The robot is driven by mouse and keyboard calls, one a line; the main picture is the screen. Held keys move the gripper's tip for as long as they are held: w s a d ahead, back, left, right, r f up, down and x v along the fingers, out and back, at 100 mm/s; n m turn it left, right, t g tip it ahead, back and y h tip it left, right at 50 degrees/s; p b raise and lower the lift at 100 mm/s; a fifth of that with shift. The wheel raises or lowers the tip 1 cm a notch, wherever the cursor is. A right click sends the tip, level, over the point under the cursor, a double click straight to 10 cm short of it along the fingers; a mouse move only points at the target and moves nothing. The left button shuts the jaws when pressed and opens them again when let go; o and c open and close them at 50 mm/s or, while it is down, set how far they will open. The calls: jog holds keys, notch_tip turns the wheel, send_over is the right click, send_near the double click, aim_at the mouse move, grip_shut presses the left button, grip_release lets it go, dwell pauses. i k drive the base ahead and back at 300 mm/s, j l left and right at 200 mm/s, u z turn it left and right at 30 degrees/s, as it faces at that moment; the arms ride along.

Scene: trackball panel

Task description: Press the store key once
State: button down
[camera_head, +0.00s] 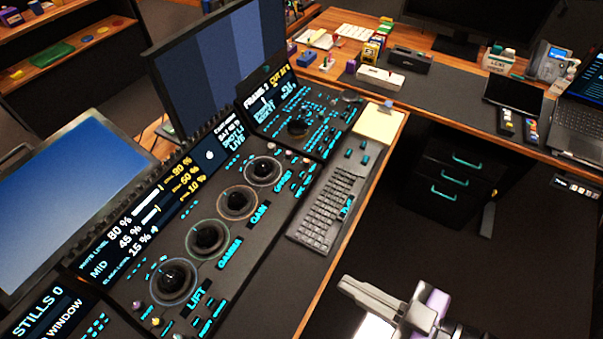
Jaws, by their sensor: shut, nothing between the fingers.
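A dark trackball panel (240,259) runs diagonally along the desk, with trackballs labelled lift, gamma and gain. I cannot pick out the store key; many small key labels are too small to read. A panel (52,312) at the lower left, cut off by the frame, has a display reading "STILLS 0" and a row of small keys. Another panel (298,112) at the far end has a "FRAME" display, a trackball and small cyan-marked keys. My gripper (358,300) is at the bottom right, shut and empty, off the desk's front edge and apart from every panel.
A black keyboard (329,208) lies between the trackball panel and the desk's front edge. A yellow notepad (379,125) lies beyond it. Monitors (62,200) stand behind the panels. A drawer unit (455,172) stands under the back desk. The floor right of the desk is clear.

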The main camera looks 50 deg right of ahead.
aim_at(302, 175)
jog(key=j+z, duration=0.35)
jog(key=z, duration=0.15)
jog(key=i+j+z, duration=0.1)
jog(key=j+z, duration=0.35)
jog(key=l, duration=0.1)
